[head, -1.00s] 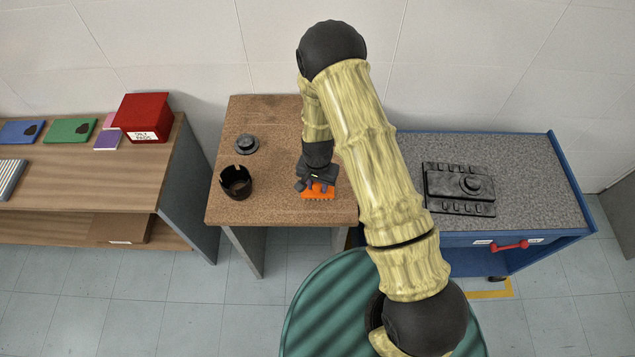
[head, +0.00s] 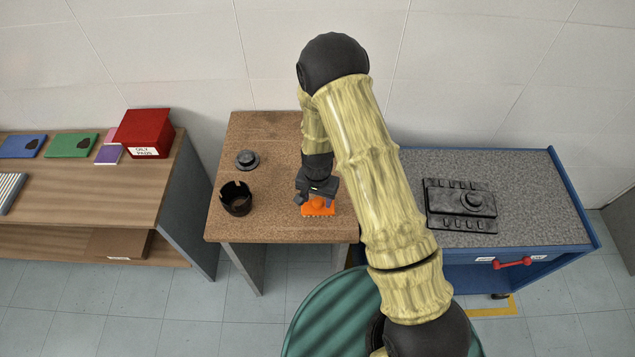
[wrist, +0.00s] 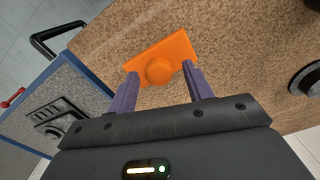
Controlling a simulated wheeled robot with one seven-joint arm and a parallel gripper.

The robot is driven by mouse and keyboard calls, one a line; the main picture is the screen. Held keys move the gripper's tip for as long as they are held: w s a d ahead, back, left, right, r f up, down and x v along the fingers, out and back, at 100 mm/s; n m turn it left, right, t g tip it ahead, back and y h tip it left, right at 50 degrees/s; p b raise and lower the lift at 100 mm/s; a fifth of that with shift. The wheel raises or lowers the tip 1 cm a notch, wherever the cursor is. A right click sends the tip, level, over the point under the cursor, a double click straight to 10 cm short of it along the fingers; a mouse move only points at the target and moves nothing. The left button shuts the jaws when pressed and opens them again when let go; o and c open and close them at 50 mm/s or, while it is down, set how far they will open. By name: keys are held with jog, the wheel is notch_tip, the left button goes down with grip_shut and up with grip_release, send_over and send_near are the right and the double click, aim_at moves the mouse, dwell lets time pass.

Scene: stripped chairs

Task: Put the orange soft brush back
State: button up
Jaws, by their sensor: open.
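The orange soft brush (head: 318,210) lies on the brown speckled table near its front edge. In the wrist view it shows as an orange block with a round knob (wrist: 160,71). My gripper (head: 317,196) is open over the brush, pointing down. In the wrist view its two purple fingers (wrist: 161,76) stand apart, one on either side of the knob. I cannot tell whether the fingers touch the brush. The brush's underside is hidden.
A black notched cup (head: 236,200) and a dark knobbed disc (head: 247,160) stand left on the table (head: 270,225). A blue cart (head: 575,205) at right carries a black moulded tray (head: 460,207). A left shelf (head: 70,190) holds a red box (head: 146,132) and books.

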aim_at(318, 202)
notch_tip(318, 202, up, 10)
jog(key=b, duration=0.2)
jog(key=shift+r+b, duration=0.15)
jog(key=shift+b, duration=0.2)
jog(key=shift+s+d, duration=0.1)
dwell(0.4)
jog(key=s+d+r+n+t, duration=0.2)
jog(key=s+d+r+n, duration=0.2)
jog(key=s+d+r, duration=0.8)
jog(key=shift+s+d+r+t, duration=0.15)
jog(key=shift+d+r+t, duration=0.15)
jog(key=shift+d+r, duration=0.45)
